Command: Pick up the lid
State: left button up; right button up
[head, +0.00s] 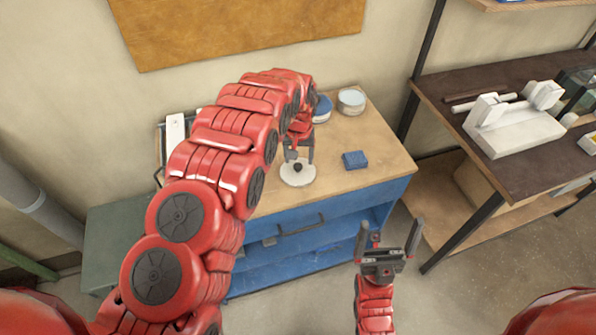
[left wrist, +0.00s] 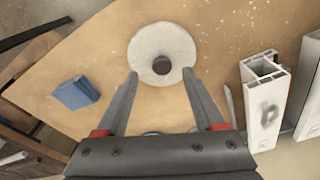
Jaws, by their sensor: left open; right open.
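The lid (head: 297,174) is a flat round white disc with a dark knob in its middle. It lies on the wooden top of the blue cabinet, near the front edge. My left gripper (head: 299,155) is over the lid with its fingers pointing down. In the left wrist view the lid (left wrist: 162,50) lies beyond the open fingertips of the left gripper (left wrist: 160,76), with the knob roughly centred between them. Nothing is between the fingers. My right gripper (head: 388,245) is open and empty, low in front of the cabinet.
A blue block (head: 355,160) lies right of the lid. Round tins (head: 351,101) stand at the back of the cabinet top (head: 385,150). A dark workbench (head: 450,90) with a white clamp device (head: 515,130) stands right.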

aim_at(298, 166)
pick_arm(q)
jog(key=shift+w+a+f+p, duration=0.1)
jog(key=shift+f+p, duration=0.15)
jog(key=shift+f, duration=0.35)
jog(key=shift+w+d+f+p, duration=0.1)
jog(key=shift+w+f+p, duration=0.1)
jog(key=shift+f, duration=0.45)
jog(key=shift+w+a+f+p, duration=0.1)
jog(key=shift+f+p, duration=0.15)
jog(key=shift+f, duration=0.35)
grip_shut()
